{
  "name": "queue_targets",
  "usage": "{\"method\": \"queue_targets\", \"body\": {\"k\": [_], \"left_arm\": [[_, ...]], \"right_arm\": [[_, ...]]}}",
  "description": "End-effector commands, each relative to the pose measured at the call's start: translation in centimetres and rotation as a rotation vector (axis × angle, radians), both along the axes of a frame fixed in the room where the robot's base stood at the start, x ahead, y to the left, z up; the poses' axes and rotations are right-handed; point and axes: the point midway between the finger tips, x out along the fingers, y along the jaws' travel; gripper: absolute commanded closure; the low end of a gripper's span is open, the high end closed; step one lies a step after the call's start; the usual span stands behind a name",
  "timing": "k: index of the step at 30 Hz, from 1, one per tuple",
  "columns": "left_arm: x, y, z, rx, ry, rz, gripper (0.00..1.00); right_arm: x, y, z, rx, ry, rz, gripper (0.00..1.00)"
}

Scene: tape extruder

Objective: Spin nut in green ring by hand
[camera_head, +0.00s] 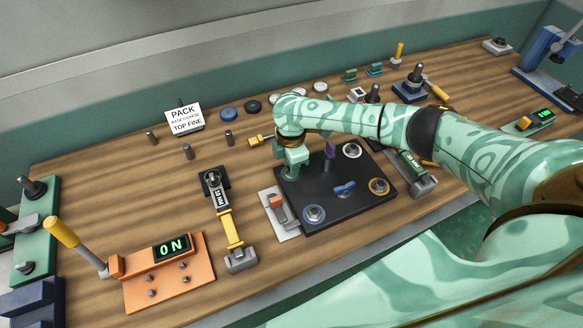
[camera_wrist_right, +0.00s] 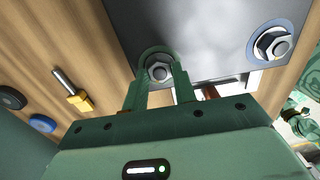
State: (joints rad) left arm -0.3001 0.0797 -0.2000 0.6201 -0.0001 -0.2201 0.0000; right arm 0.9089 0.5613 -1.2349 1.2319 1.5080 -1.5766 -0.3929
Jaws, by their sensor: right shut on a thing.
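The black square plate (camera_head: 322,205) lies on the bench with nuts in coloured rings near its corners. My right gripper (camera_head: 292,168) points down at the plate's far left corner and hides that corner's nut in the head view. In the right wrist view, the hex nut (camera_wrist_right: 160,72) sits inside the green ring (camera_wrist_right: 146,54). The two fingers of my right gripper (camera_wrist_right: 159,80) are shut on this nut, one on each side. My left gripper is in neither view.
Other nuts sit in a blue ring (camera_head: 314,214), a yellow ring (camera_head: 379,186) and a pale ring (camera_head: 351,151).

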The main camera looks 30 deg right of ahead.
Motion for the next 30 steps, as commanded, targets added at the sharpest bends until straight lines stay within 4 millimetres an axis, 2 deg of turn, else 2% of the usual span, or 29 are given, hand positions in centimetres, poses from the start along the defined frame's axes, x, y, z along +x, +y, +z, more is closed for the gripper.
{"method": "queue_targets", "body": {"k": [18,30], "left_arm": [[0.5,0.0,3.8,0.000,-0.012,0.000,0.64],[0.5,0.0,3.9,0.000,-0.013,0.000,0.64]], "right_arm": [[0.1,0.0,0.3,0.002,-0.001,-0.284,1.00],[0.1,0.0,0.1,0.000,-0.002,-0.314,1.00]]}}
